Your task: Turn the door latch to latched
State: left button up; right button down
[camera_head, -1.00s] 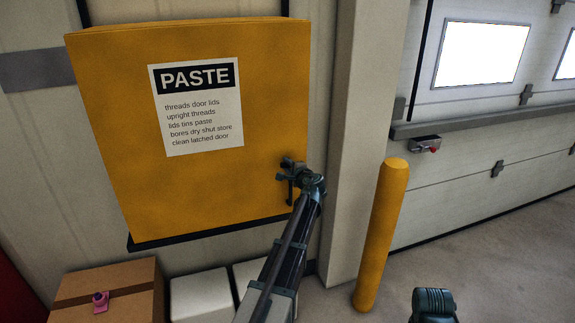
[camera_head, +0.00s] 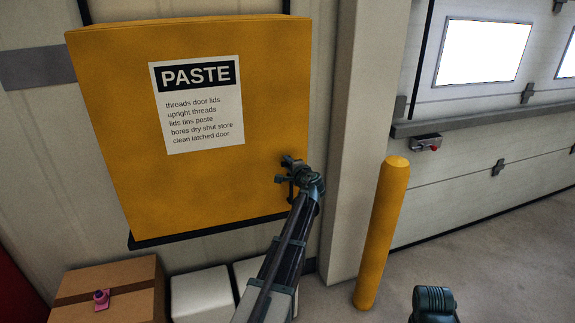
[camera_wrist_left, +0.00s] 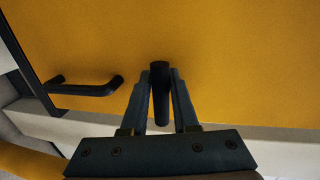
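The door latch (camera_wrist_left: 160,95) is a dark bar on the yellow cabinet door (camera_head: 200,190). In the left wrist view it lies between the two fingers of my left gripper (camera_wrist_left: 160,100), which look closed against its sides. In the head view my left gripper (camera_head: 292,168) is at the right edge of the door, and it hides most of the latch. A black pull handle (camera_wrist_left: 85,88) is fixed to the door beside the latch in the wrist view, apart from the fingers. My right gripper is not visible; only a teal part of my right arm shows at the bottom.
A yellow post (camera_head: 382,235) stands right of the cabinet, in front of a pale pillar (camera_head: 358,130). A cardboard box (camera_head: 135,300) with a small pink object (camera_head: 101,299) and white boxes (camera_head: 200,295) are below the cabinet. Open floor lies at the right.

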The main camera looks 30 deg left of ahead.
pick_arm(q)
jog(key=o, duration=0.4)
jog(key=shift+w+d, duration=0.2)
jog(key=shift+c, duration=0.2)
jog(key=shift+s+a, duration=0.1)
jog(key=shift+s+d, duration=0.2)
jog(key=p+v, duration=0.2)
jog(key=v, duration=1.1)
jog(key=shift+p, duration=0.35)
jog(key=shift+d+r, duration=0.1)
jog(key=shift+c, duration=0.2)
